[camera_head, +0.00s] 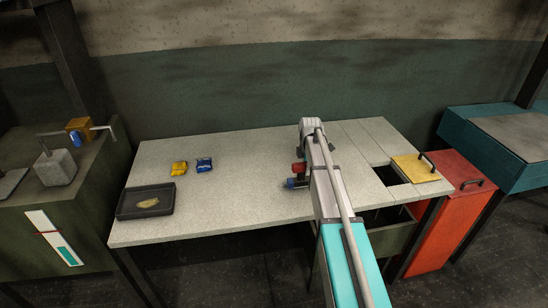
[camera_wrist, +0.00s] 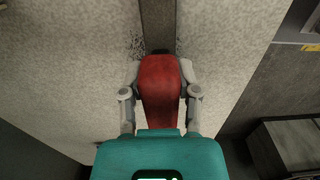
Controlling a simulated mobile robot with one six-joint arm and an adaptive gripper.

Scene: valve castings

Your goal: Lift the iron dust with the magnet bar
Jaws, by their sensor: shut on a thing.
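My gripper (camera_wrist: 160,92) is shut on a red piece (camera_wrist: 160,78), seen large in the wrist view with a finger on each side and a dark tip at its far end. I take it for the magnet bar. Dark specks like iron dust (camera_wrist: 136,46) lie on the pale surface beside the red piece's far end. A dark strip (camera_wrist: 158,20) runs beyond that end; I cannot tell whether it is a groove.
A yellow lid (camera_head: 413,170) sits beside an opening at right, near a red cabinet (camera_head: 435,232). The table's middle-left is clear.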

